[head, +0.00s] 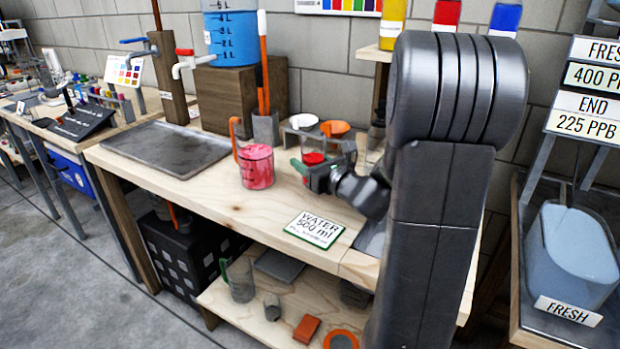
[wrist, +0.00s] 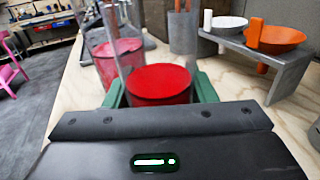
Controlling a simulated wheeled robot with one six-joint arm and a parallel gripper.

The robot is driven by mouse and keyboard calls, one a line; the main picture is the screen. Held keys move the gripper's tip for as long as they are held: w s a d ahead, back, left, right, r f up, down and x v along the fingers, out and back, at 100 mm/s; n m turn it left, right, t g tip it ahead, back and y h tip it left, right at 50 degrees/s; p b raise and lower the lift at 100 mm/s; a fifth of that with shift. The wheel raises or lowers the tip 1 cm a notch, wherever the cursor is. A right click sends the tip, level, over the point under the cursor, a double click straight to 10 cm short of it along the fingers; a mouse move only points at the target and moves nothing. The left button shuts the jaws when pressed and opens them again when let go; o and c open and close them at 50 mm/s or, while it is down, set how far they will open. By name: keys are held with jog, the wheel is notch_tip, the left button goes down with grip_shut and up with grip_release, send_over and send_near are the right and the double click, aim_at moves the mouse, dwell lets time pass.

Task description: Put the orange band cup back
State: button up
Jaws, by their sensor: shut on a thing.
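A grey tray (head: 165,149) lies on the bench's left. A "WATER 500 ml" card (head: 314,230) lies at the front edge. The lower shelf holds a green-handled pitcher (head: 240,282).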

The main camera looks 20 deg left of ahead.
jog(key=shift+f+b, duration=0.5)
jog(key=shift+f, duration=1.25)
jog(key=shift+f, duration=0.2)
jog(key=o, duration=1.1)
jog(key=shift+o, duration=0.2)
jog(key=shift+r, duration=0.1)
jog(key=shift+r, duration=0.2)
jog(key=p+v, duration=0.1)
jog(key=v, duration=1.1)
jog(key=shift+f, duration=0.1)
